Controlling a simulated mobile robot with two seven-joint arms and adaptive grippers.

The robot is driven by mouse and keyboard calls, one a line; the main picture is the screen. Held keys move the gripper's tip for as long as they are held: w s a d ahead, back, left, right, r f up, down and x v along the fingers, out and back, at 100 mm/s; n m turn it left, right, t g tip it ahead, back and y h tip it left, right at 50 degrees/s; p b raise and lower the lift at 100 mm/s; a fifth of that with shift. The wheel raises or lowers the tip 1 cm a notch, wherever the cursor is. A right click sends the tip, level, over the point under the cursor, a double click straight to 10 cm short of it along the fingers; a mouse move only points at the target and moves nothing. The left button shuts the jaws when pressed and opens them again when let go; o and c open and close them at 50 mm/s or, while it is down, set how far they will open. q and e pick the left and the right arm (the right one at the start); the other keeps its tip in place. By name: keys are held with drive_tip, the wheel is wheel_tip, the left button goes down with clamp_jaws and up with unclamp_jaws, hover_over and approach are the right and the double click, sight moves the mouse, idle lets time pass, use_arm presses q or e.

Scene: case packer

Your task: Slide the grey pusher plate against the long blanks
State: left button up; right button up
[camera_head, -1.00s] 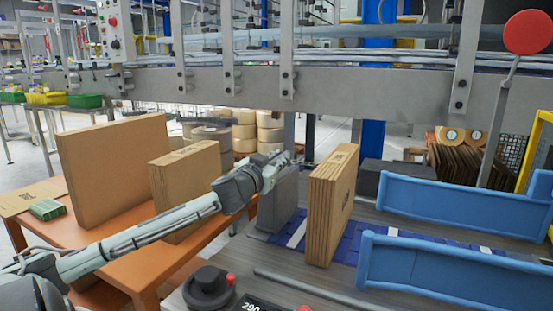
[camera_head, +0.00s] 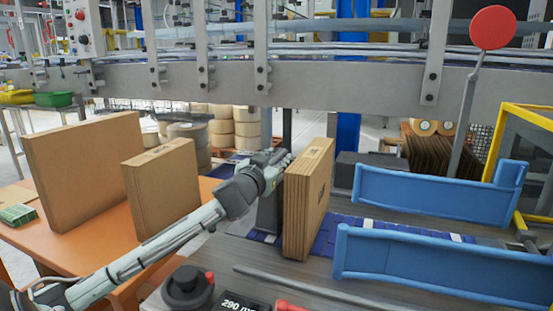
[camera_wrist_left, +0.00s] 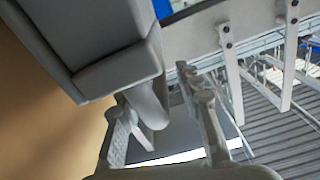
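The grey pusher plate (camera_head: 268,212) stands upright on the blue belt, directly left of the long blanks (camera_head: 306,205), an upright stack of brown cardboard. Little or no gap shows between them; I cannot tell whether they touch. My left gripper (camera_head: 282,160) is at the top of the plate, beside the blanks' upper edge. In the left wrist view, the grey plate (camera_wrist_left: 95,45) fills the upper left and a rounded grey part of it reaches down between my two fingers (camera_wrist_left: 165,122). The fingers stand apart. Brown cardboard shows at the left. My right gripper is not in view.
Two blue guide walls (camera_head: 430,195) (camera_head: 430,265) stand right of the blanks. An orange table (camera_head: 75,245) at left holds two cardboard stacks (camera_head: 85,170) (camera_head: 163,190). A black knob (camera_head: 188,287) is in front. A steel frame beam (camera_head: 330,88) crosses behind.

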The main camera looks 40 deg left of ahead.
use_arm(q)
drive_tip(key=shift+s, duration=0.1)
drive_tip(key=v, duration=1.1)
drive_tip(key=shift+s, duration=0.35)
drive_tip(key=shift+d+r, duration=0.1)
